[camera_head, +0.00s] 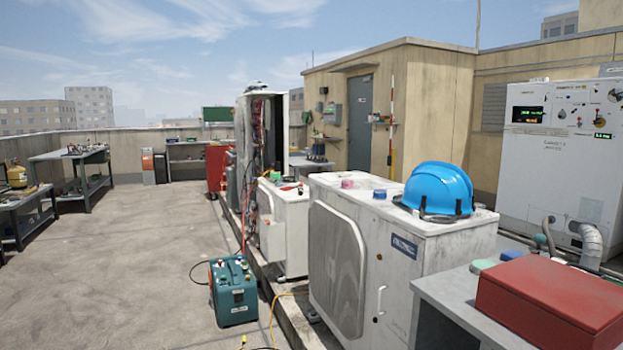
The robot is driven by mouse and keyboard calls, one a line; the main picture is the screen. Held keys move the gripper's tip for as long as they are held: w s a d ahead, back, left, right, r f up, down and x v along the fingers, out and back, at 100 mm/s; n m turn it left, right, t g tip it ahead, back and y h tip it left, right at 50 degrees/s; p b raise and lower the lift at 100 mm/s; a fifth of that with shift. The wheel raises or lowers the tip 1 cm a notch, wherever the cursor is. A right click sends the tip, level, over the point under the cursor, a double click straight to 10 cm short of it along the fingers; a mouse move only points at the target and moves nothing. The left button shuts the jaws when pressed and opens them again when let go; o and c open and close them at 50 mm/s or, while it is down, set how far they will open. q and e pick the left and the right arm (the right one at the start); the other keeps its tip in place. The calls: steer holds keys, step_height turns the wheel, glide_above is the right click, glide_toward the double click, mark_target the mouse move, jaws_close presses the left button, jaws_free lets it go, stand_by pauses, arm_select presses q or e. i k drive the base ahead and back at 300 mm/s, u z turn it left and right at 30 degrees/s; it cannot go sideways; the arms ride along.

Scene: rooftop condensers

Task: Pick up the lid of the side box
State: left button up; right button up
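Neither of my grippers shows in the head view. A red box-like thing with a flat top (549,303) lies on a grey bench (446,292) at the lower right, cut off by the picture's edge. I cannot tell whether it is a closed box or a loose lid. A white condenser unit (400,285) stands just left of it, with a small handle on its side face. No other thing is clearly marked as the side box or its lid.
A blue hard hat (438,188) sits on the condenser. A teal machine (233,292) stands on the floor, with a yellow hose (272,318) beside it. More opened units stand behind. A white control cabinet (560,140) is at the right.

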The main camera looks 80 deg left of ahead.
mark_target(341, 177)
steer(key=u, duration=0.05)
steer(key=i, duration=3.2)
steer(key=u, duration=0.45)
steer(key=i, duration=1.65)
steer(key=u, duration=2.55)
steer(key=i, duration=6.3)
steer(key=u, duration=0.05)
